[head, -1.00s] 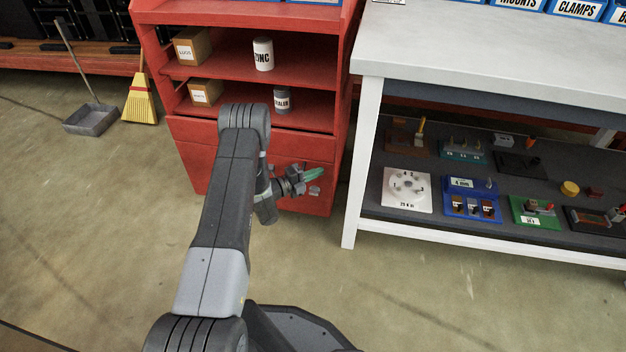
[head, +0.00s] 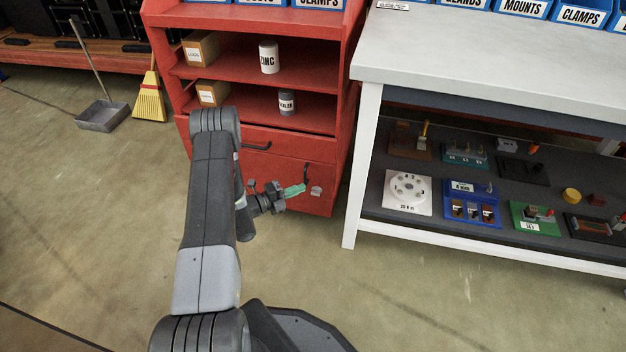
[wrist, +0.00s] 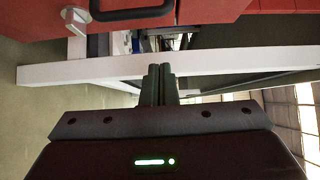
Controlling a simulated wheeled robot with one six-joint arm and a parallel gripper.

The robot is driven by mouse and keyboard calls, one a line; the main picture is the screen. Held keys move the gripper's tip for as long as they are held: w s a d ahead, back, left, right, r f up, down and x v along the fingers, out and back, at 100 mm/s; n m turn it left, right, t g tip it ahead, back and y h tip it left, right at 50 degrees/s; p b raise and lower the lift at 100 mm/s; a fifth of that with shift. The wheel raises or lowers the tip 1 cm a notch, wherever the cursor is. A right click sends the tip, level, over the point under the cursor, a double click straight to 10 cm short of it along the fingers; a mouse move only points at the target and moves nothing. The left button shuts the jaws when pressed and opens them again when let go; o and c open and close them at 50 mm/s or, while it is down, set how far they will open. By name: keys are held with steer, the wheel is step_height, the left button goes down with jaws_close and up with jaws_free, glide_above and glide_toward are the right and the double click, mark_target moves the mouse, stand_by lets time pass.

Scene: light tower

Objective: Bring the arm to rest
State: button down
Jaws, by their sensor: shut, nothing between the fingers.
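My gripper (head: 294,191) shows in the head view in front of the red cabinet (head: 262,138), with its green fingertips pointing right. In the wrist view, my gripper's two fingers (wrist: 159,84) are together with nothing between them. My arm reaches forward from the bottom of the head view and bends at the elbow in front of the cabinet's left side. Whether the gripper touches the cabinet cannot be told for sure from the head view.
A white-framed workbench (head: 470,55) stands right of the cabinet, its lower shelf holding several small fixtures. A dark cabinet handle (wrist: 130,12) shows near the gripper. A broom (head: 149,98) and dustpan (head: 102,116) stand at left. The floor in front is clear.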

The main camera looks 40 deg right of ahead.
steer(key=shift+s+v, duration=0.2)
steer(key=shift+v, duration=1.45)
